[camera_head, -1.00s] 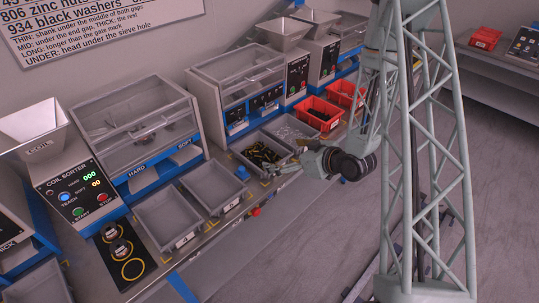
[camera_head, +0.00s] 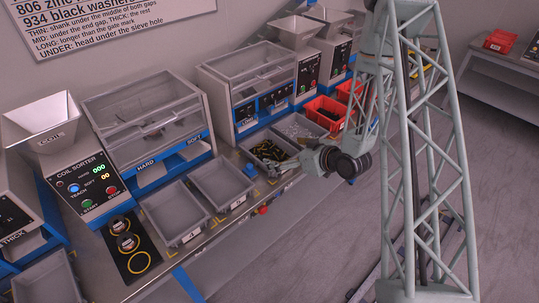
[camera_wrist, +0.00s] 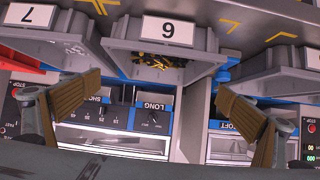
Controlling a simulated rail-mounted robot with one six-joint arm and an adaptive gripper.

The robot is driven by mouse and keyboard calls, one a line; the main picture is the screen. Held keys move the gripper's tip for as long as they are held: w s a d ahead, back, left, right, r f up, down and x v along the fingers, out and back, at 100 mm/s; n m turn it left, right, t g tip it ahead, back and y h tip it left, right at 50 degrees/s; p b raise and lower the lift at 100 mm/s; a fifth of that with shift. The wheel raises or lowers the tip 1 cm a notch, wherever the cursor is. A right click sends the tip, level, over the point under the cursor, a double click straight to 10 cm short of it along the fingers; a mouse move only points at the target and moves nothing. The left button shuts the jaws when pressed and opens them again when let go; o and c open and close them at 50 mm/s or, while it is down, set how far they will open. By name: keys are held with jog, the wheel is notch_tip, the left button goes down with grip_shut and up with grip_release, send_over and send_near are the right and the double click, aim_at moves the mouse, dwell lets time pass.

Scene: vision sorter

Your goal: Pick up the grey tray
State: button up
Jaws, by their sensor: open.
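Several grey trays stand in a row along the sorter bench. One grey tray (camera_head: 249,153) holds brass-coloured pieces, and my gripper (camera_head: 296,163) is beside its front right side in the head view. In the wrist view, a grey tray (camera_wrist: 193,63) with a white number label and brass-coloured pieces inside lies between and beyond my two brown finger pads. My gripper (camera_wrist: 157,92) is open, with nothing between the fingers. I cannot tell whether the fingers touch the tray. Two other grey trays (camera_head: 172,236) and (camera_head: 222,207) are empty.
A grey tray with silvery pieces (camera_head: 297,128) and red bins (camera_head: 325,113) stand farther along the bench. In the wrist view, neighbouring trays (camera_wrist: 30,32) and (camera_wrist: 265,66) flank the middle one closely.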

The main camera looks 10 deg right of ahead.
aim_at(270, 157)
jog(key=shift+x, duration=1.9)
jog(key=shift+w, duration=0.1)
jog(key=shift+b+x, duration=0.55)
jog(key=shift+x, duration=2)
jog(key=shift+c, duration=0.4)
jog(key=c, duration=0.7)
jog(key=shift+r, duration=0.2)
jog(key=shift+r+p, duration=1.4)
jog(key=shift+r, duration=7.45)
